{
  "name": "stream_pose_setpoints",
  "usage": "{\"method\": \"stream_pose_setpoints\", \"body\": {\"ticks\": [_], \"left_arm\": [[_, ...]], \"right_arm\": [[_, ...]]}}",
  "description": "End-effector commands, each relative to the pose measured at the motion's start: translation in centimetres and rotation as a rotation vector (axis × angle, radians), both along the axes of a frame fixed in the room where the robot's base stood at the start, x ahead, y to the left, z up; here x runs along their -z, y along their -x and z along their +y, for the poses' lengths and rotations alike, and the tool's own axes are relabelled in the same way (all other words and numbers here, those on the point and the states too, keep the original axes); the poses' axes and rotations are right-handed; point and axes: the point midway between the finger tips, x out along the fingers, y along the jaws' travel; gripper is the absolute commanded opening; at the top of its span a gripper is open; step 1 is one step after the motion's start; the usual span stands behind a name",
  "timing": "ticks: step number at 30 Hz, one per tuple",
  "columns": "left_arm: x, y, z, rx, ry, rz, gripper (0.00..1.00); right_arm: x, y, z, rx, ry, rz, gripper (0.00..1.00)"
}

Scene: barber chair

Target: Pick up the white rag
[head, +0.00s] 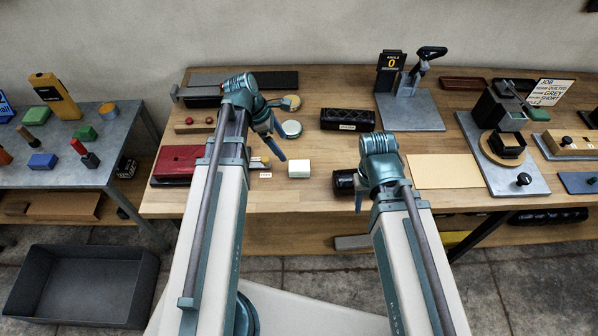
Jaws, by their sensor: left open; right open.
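A small white block-shaped thing (299,168), possibly the folded white rag, lies near the front of the wooden bench (330,205). My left gripper (275,146) is open and empty above the bench, just up and left of the white thing. Its fingers point down and right, and it looks apart from the white thing. My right gripper (359,198) is open at the bench's front edge, right of the white thing and beside a black cylinder (344,182). My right arm partly hides the cylinder. Fingers of both grippers are partly hidden by their wrists.
A red box (180,161) lies left of my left arm. A black case (347,120) and round tins (291,129) sit behind the white thing. A cream sheet (445,171) lies right. Clamps and stands fill the right side. A grey bin (75,287) is on the floor.

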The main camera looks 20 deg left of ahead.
Motion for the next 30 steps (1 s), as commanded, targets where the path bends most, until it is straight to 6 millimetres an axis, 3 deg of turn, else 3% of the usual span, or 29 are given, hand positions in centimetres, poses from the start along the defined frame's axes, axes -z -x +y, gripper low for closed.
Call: {"method": "stream_pose_setpoints", "body": {"ticks": [1, 9, 20, 30], "left_arm": [[1.5, -0.1, -0.4, 0.002, 0.000, -0.001, 0.97], [5.1, -0.5, -1.9, 0.002, -0.001, 0.000, 0.97], [5.7, -0.6, -2.4, 0.001, -0.001, 0.001, 0.97], [9.4, -0.7, -4.4, 0.001, -0.001, 0.000, 0.97]], "right_arm": [[1.5, 0.0, 0.0, 0.000, 0.000, 0.000, 0.50], [5.1, 0.0, 0.0, 0.000, 0.000, 0.000, 0.50], [5.7, 0.0, 0.0, 0.000, 0.000, 0.000, 0.50], [9.4, 0.0, 0.0, 0.000, 0.000, 0.000, 0.50]]}}
